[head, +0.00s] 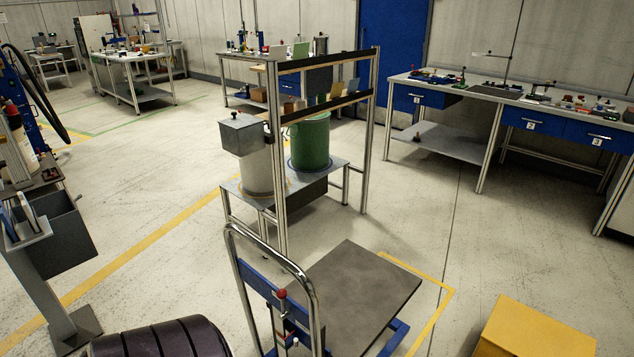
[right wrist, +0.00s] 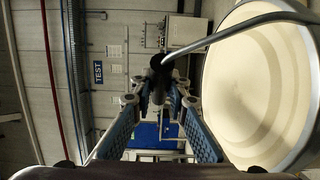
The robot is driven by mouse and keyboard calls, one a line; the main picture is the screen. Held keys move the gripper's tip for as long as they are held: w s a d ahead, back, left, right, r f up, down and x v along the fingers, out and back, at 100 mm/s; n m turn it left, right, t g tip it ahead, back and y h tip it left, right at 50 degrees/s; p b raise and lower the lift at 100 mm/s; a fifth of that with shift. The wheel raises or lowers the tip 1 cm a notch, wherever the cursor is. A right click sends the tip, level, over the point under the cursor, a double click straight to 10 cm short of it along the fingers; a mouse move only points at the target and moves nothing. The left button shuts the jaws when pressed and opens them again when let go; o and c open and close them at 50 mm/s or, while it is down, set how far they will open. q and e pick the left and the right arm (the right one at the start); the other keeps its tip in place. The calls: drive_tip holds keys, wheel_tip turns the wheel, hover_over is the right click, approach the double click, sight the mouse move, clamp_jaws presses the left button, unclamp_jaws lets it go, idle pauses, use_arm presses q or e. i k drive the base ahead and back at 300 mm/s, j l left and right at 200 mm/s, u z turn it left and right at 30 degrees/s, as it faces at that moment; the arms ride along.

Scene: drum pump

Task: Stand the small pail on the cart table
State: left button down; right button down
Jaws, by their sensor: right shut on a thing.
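The small pail (right wrist: 255,90) fills the right side of the right wrist view, its round cream inside facing the camera and its grey rim cut off by the picture edge. Its curved grey bail (right wrist: 225,33) runs left to a black grip. My right gripper (right wrist: 160,88), with blue-padded fingers, is shut on the bail at this grip. The pail does not show in the head view. The cart table (head: 350,290) is a flat, bare dark top behind a curved metal push handle in the head view. My left gripper is in neither view.
A frame stand behind the cart holds a green drum (head: 310,142) and a pale drum (head: 256,170). A yellow box (head: 535,330) is at the lower right. A grey bin (head: 65,235) stands at the left. Workbenches (head: 500,90) line the back wall. Open floor lies right of the cart.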

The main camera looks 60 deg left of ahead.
sight(362, 276)
drive_tip(key=i+u, duration=0.1)
drive_tip(key=u, duration=0.25)
drive_tip(key=i+u, duration=0.15)
drive_tip(key=u, duration=0.25)
drive_tip(key=i+u, duration=0.1)
drive_tip(key=u, duration=0.25)
drive_tip(key=i+u, duration=0.25)
drive_tip(key=u, duration=0.2)
drive_tip(key=i+u, duration=0.2)
drive_tip(key=u, duration=0.2)
drive_tip(key=i+l+u, duration=0.1)
drive_tip(key=i+u, duration=0.15)
drive_tip(key=u, duration=0.2)
